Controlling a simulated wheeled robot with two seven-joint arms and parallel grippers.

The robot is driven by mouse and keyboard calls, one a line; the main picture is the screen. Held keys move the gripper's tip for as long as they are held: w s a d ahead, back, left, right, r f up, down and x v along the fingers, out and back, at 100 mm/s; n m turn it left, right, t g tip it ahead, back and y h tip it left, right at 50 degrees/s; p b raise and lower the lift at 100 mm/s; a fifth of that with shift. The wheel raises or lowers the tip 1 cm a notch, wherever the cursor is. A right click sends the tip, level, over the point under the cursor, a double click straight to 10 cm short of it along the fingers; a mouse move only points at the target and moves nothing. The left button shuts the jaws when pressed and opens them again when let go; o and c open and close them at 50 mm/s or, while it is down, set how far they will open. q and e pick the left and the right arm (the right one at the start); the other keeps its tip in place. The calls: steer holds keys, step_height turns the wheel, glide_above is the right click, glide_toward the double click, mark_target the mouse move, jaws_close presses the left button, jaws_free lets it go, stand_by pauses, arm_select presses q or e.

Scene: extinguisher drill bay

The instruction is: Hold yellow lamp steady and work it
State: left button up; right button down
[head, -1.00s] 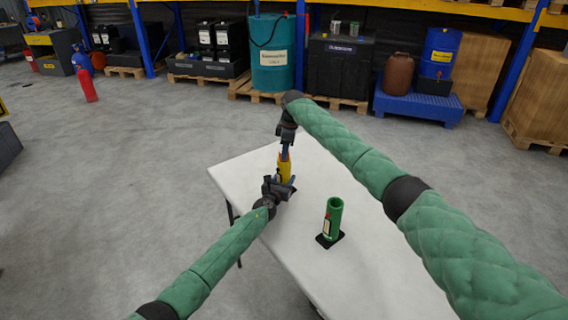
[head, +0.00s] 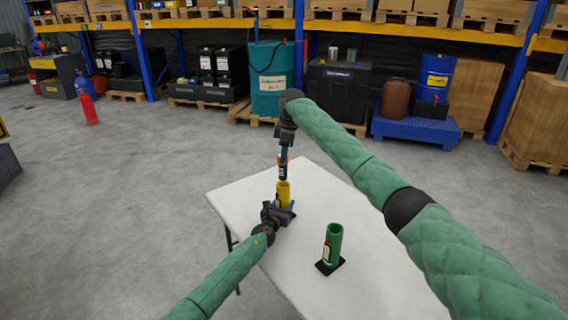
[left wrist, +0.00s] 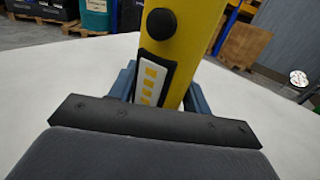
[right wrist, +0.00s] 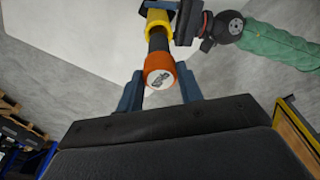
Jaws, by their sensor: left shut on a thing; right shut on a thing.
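The yellow lamp (head: 283,194) is an open-topped tube standing upright on the white table. My left gripper (head: 281,209) is shut on it low down; the left wrist view shows the lamp's yellow side (left wrist: 198,40) with a black button and a striped label between the fingers. My right gripper (head: 284,157) is above, shut on a dark cylinder with an orange end (right wrist: 160,68). The cylinder's dark body (head: 283,173) points down, in line with the tube's mouth. I cannot tell whether its lower tip is inside the tube.
A green tube (head: 333,243) stands on a black base on the white table (head: 235,192), right of the lamp. My right arm crosses above the table's right side. Shelving, drums and a blue spill pallet (head: 415,127) stand at the back. A red extinguisher (head: 89,108) stands on the floor.

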steer(key=shift+r, duration=0.3)
arm_select(q)
steer(key=o, duration=1.4)
